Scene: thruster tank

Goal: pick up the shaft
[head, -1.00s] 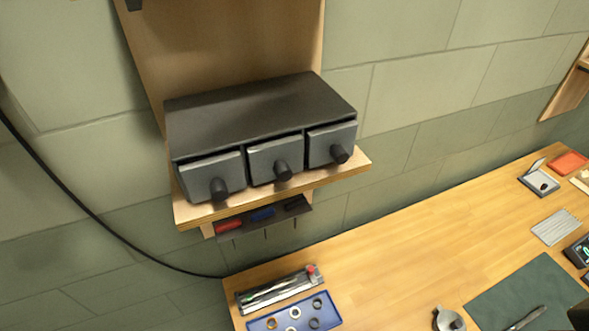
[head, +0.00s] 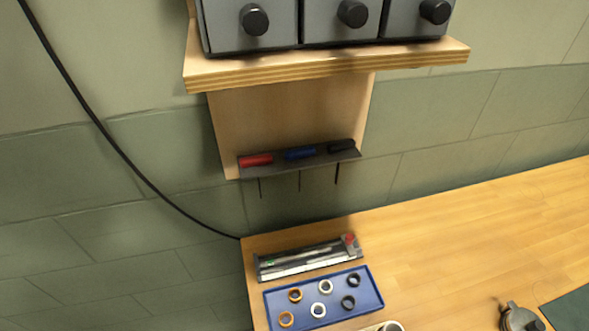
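A long narrow metallic holder (head: 308,259) lies near the left back corner of the wooden table, with slender rod-like parts along it and a red piece at its right end. One of these slender parts may be the shaft; they are too small to tell. Neither of my grippers is in view.
A blue tray (head: 323,299) with several orange, white and black rings lies in front of the holder. A shelf (head: 325,66) with grey drawers overhangs above. A rack (head: 300,160) holds red, blue and black-handled tools.

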